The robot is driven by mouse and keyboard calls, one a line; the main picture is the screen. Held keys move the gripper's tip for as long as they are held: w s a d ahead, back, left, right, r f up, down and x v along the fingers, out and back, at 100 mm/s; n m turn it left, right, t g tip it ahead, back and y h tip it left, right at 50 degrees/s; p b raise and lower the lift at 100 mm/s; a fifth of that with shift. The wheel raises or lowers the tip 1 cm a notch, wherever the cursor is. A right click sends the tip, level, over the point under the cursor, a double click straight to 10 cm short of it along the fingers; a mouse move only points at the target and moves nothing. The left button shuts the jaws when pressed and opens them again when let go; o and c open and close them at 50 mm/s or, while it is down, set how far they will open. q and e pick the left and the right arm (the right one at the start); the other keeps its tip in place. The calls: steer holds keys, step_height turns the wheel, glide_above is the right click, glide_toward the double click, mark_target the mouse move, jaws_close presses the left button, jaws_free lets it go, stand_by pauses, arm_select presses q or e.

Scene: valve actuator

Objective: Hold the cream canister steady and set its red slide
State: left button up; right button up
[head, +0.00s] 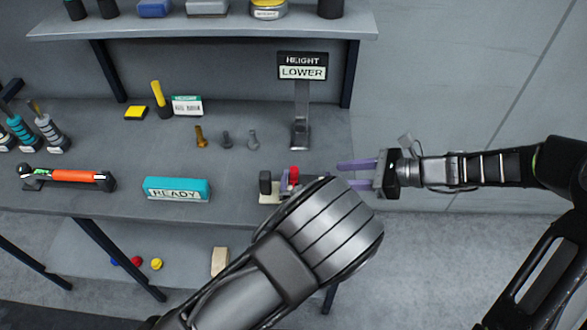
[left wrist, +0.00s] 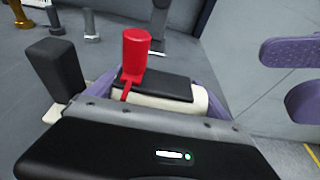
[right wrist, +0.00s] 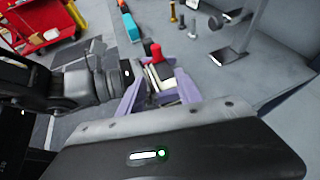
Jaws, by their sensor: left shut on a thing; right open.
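The cream canister (left wrist: 202,100) lies on its side at the table's front right edge, with a black panel on top and a black block at its left end. Its red slide (left wrist: 136,48) stands up from the panel, also visible in the head view (head: 293,172). My left gripper (left wrist: 158,85) is shut on the canister, its purple fingers at either side; my forearm hides part of this in the head view. My right gripper (head: 346,174) is open and empty, to the right of the canister and apart from it. The right wrist view shows the slide (right wrist: 156,52) beyond its fingers.
A sign (head: 302,67) reading "HEIGHT LOWER" stands on a post behind the canister. Several bolts (head: 226,139) stand to its left. A teal "READY" block (head: 177,189) and an orange-handled tool (head: 73,176) lie farther left. Room right of the table is clear.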

mark_target(294, 169)
steer(key=shift+a+r+y, duration=0.4)
steer(key=shift+a+r, duration=0.4)
steer(key=shift+r, duration=0.25)
steer(key=shift+w, duration=0.1)
steer(key=x, duration=1.2)
steer(key=shift+f, duration=0.15)
jaws_close()
stand_by(0.4)
